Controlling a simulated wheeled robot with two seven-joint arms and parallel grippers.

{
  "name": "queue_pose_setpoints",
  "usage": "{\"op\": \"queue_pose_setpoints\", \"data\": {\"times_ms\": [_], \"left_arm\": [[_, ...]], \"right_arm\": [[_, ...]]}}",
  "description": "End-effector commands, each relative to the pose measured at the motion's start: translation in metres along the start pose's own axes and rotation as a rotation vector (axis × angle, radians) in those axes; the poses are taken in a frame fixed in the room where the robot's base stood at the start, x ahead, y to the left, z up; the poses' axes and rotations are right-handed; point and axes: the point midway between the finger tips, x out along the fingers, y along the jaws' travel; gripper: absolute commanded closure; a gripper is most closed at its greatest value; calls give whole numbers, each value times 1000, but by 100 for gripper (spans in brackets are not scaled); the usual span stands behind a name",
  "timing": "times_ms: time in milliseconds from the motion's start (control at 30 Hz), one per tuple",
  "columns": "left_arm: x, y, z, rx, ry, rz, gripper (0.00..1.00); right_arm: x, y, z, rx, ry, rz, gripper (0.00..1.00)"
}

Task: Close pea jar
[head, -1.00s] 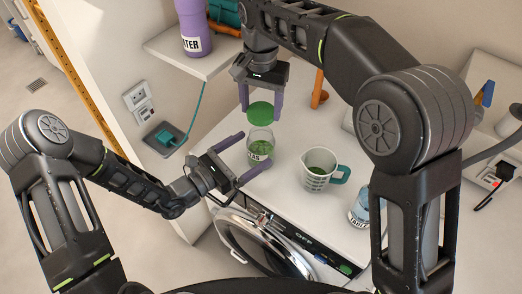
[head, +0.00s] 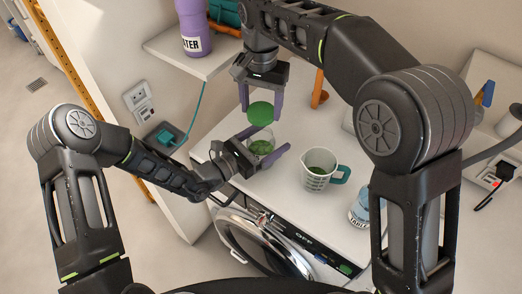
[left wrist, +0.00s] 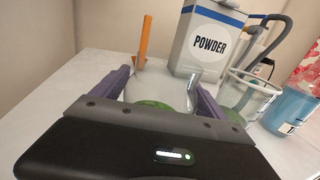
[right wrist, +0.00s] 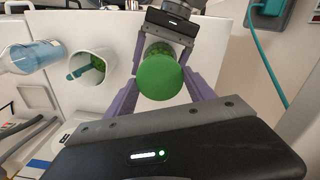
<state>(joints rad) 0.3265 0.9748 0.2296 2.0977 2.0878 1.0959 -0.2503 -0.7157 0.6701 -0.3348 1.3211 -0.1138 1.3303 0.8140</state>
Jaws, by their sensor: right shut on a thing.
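The pea jar (head: 262,149) is a clear glass with green contents, upright on the white counter. It also shows in the left wrist view (left wrist: 160,88), close in front of the palm. My left gripper (head: 268,142) is open, with its purple fingers on either side of the jar; contact with the glass cannot be told. The round green lid (head: 260,113) is held by my right gripper (head: 261,105), which is shut on it. The lid is above and apart from the jar's mouth. In the right wrist view the lid (right wrist: 160,76) hides part of the jar.
A measuring jug (head: 312,182) with green contents stands right of the jar, a blue tablet bottle (head: 359,212) further right. A powder box (left wrist: 207,42) and an orange post (left wrist: 144,40) stand behind. A shelf (head: 190,52) holds a purple bottle (head: 194,30) at left.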

Motion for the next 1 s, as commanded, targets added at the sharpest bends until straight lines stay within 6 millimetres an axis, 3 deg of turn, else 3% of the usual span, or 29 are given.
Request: {"op": "queue_pose_setpoints", "data": {"times_ms": [1000], "left_arm": [[0, 0, 0, 0, 0, 0, 100]], "right_arm": [[0, 0, 0, 0, 0, 0, 80]]}}
